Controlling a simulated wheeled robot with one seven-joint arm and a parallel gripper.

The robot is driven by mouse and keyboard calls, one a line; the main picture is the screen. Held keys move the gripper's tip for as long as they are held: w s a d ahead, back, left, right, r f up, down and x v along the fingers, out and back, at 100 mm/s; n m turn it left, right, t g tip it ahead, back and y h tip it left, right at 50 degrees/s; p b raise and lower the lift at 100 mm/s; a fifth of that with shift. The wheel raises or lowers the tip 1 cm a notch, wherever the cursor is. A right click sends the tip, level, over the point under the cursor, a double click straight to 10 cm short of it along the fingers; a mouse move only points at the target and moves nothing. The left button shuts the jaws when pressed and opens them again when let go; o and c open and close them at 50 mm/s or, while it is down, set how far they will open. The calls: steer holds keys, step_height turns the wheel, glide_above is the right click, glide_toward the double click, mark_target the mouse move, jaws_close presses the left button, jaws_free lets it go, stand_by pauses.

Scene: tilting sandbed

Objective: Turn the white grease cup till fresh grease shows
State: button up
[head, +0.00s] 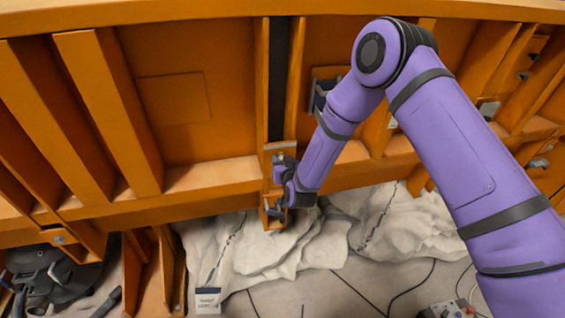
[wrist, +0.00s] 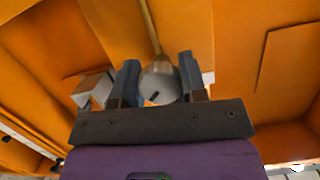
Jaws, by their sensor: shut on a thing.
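The white grease cup (wrist: 159,84) shows in the wrist view between the two dark fingers of my gripper (wrist: 160,80). It is rounded, with a small dark mark on its face, and a tan stem or pipe runs up behind it. The fingers stand on either side of the cup and are shut on it. In the head view my gripper (head: 279,185) is at the lower edge of the orange frame, below a dark vertical strip. The cup is too small and covered there to make out. I cannot see any fresh grease in either view.
Orange ribbed steelwork (head: 175,95) stands close around my gripper. A pale block (wrist: 93,90) is left of the fingers in the wrist view. White cloth (head: 250,250) lies below, with a small white labelled box (head: 208,300) and dark cables on the floor.

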steer(key=m+y, duration=0.1)
steer(key=m, duration=0.2)
steer(key=shift+m+y, duration=0.3)
steer(key=shift+y, duration=0.1)
steer(key=shift+m+y, duration=0.5)
steer(key=shift+m, duration=1)
steer(key=o, duration=0.9)
steer(key=shift+s, duration=0.1)
steer(key=v, duration=1)
steer(key=shift+s+d, duration=0.25)
